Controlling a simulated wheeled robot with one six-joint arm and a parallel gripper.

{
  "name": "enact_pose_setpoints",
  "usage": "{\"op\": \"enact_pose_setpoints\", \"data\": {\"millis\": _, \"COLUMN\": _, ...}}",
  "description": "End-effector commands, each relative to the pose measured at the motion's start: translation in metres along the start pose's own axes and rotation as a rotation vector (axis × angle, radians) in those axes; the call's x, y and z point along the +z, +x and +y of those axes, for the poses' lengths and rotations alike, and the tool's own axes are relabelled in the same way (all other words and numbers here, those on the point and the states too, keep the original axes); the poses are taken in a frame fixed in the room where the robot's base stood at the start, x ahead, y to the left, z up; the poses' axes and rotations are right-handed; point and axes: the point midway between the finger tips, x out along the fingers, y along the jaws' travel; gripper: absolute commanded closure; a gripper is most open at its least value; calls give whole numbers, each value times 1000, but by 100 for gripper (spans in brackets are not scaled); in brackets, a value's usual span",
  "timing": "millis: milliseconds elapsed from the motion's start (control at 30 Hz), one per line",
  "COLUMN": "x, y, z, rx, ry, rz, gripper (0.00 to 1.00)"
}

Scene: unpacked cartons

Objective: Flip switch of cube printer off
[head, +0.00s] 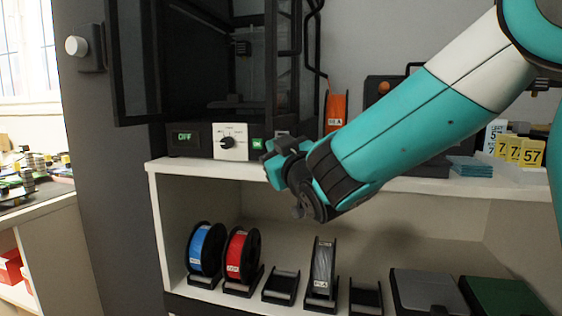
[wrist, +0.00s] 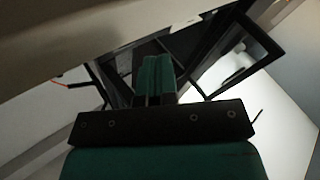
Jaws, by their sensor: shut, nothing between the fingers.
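The cube printer (head: 205,60) is a black, open-framed machine on the white shelf, with its dark door swung open to the left. Its front has a small display (head: 184,137) with green letters that look like "OFF", a white panel with a black knob (head: 228,142), and a small green-lit switch (head: 258,143) to the right of that. My gripper (head: 272,162) is just right of and below the green switch, in front of the printer's base; contact cannot be told. In the wrist view my gripper (wrist: 155,75) has its teal fingers together and empty, pointing at dark framework.
The white shelf edge (head: 420,186) runs under my arm. Below it are a blue spool (head: 200,248), a red spool (head: 236,255) and a grey spool (head: 322,265). An orange spool (head: 336,108) stands right of the printer; yellow number cards (head: 520,150) are far right.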

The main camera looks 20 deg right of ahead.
Motion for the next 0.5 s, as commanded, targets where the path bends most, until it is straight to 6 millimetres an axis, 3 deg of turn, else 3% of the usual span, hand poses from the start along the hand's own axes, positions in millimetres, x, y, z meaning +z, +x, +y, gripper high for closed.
{"op": "enact_pose_setpoints", "data": {"millis": 200, "x": -8, "y": -14, "z": -12, "rx": -3, "ry": 1, "rz": 3, "gripper": 100}}
{"op": "enact_pose_setpoints", "data": {"millis": 500, "x": -12, "y": -17, "z": -12, "rx": 0, "ry": 1, "rz": 0, "gripper": 100}}
